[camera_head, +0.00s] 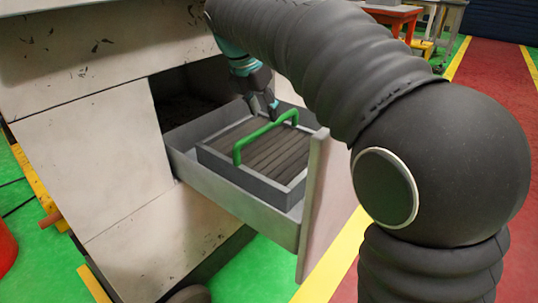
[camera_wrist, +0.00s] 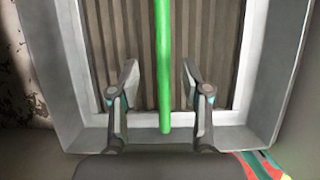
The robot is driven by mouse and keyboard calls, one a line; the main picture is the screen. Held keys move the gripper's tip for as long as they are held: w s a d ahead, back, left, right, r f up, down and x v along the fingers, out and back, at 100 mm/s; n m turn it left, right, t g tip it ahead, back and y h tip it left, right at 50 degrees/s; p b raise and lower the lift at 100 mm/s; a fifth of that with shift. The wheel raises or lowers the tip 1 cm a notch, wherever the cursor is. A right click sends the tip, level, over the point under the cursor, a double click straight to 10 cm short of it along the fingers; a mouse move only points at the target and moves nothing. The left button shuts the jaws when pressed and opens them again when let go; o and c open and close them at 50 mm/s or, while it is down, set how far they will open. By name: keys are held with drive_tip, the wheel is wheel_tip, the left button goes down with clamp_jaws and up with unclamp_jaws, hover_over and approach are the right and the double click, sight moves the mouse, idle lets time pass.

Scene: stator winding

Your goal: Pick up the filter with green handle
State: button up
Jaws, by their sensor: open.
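The filter (camera_head: 278,158) is a grey rectangular frame with dark ribbed slats and a green handle (camera_head: 266,135) arched over it. It lies in a pulled-out drawer (camera_head: 245,205). My gripper (camera_head: 262,108) is above the filter, close to the handle. In the wrist view the green handle (camera_wrist: 163,60) runs between the two spread fingers of my gripper (camera_wrist: 160,75), with a gap on each side. The fingers are open and hold nothing. The filter's ribbed slats (camera_wrist: 112,50) show behind them. The exact height of the fingertips against the handle cannot be told.
The drawer belongs to a worn pale cabinet (camera_head: 110,165), and its front panel (camera_head: 325,190) stands out to the right. The drawer walls surround the filter closely. A red-orange table (camera_head: 393,14) stands far behind. Green floor and a red walkway (camera_head: 495,75) are open on the right.

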sight(268, 124)
drive_tip(key=shift+s+b+x, duration=0.15)
drive_tip(key=shift+b+x, duration=0.3)
drive_tip(key=shift+x, duration=0.95)
drive_tip(key=shift+s+b+x, duration=0.2)
drive_tip(key=shift+b+x, duration=0.2)
drive_tip(key=shift+x, duration=0.95)
clamp_jaws()
